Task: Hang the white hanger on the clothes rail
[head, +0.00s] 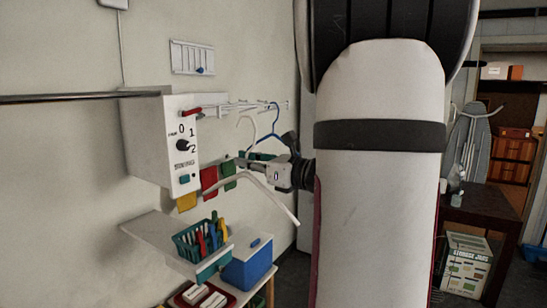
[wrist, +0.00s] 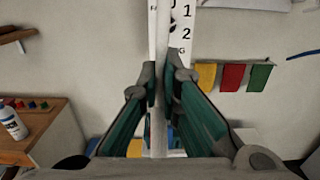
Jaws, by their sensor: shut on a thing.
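The white hanger (head: 268,194) is held in front of the wall, its hook (head: 248,122) up and its arms sloping down to both sides. My gripper (head: 242,162) is shut on it below the hook. In the wrist view the white hanger (wrist: 160,110) is a pale upright strip between the fingers of my gripper (wrist: 160,78). A thin rail (head: 235,107) runs along the wall at hook height, with a blue hanger (head: 274,122) at its right end. The white hook overlaps the rail in the picture; I cannot tell whether they touch.
A white box with a dial (head: 160,140) stands left of the hanger, with a metal bar (head: 60,98) left of it. Yellow, red and green flags (head: 209,180) hang below. A teal basket (head: 203,243) and a blue bin (head: 250,264) are lower down.

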